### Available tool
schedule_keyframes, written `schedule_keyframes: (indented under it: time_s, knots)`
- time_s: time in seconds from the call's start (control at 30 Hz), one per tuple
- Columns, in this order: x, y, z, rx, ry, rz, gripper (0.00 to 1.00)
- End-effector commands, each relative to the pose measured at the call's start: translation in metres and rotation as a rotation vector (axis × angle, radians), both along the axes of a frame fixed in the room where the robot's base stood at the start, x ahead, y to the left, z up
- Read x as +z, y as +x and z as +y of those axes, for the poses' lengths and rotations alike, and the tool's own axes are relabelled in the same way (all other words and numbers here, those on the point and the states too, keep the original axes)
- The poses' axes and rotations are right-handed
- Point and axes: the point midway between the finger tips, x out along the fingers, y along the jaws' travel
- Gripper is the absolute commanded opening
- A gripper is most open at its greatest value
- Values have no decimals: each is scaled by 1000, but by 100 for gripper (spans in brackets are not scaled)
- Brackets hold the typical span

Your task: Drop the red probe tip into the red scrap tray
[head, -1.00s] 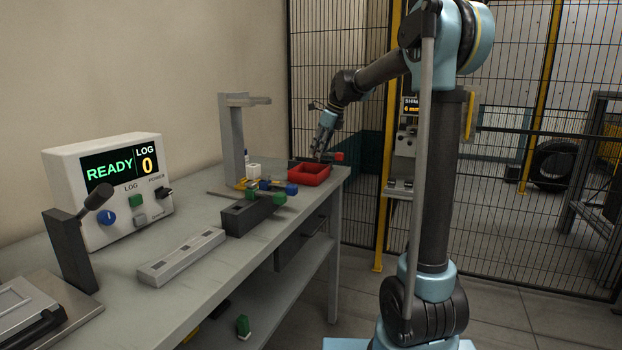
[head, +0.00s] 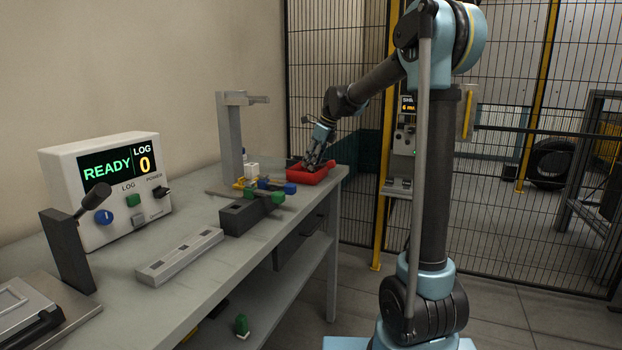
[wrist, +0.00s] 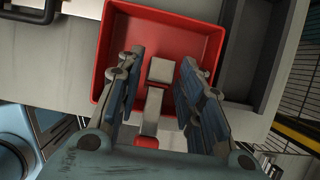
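The red scrap tray (head: 307,176) sits at the far right end of the bench; its red wall also shows in the wrist view (wrist: 205,22). My gripper (head: 318,163) is low over the tray. In the wrist view my gripper (wrist: 162,62) has its fingers apart, with gaps to the piece between them. That piece, seemingly the probe tip (wrist: 155,103), has a pale block end over the tray floor, a thin stem and a red end by the near rim. I cannot tell whether it rests on the rim.
A dark slotted block (head: 243,217) with coloured pieces (head: 278,197) stands left of the tray. A grey stand (head: 232,140) rises behind. The control box (head: 105,185) reads READY and LOG 0. A mesh fence (head: 340,60) stands beyond the bench.

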Motion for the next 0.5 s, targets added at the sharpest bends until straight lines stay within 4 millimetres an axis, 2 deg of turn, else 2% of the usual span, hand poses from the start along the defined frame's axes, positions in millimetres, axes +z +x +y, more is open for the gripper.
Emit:
schedule_keyframes:
  time_s: [0.33,0.5]
  knots:
    - [1,0,-1,-1,0,0,46]
    - [11,-2,-5,-1,0,0,46]
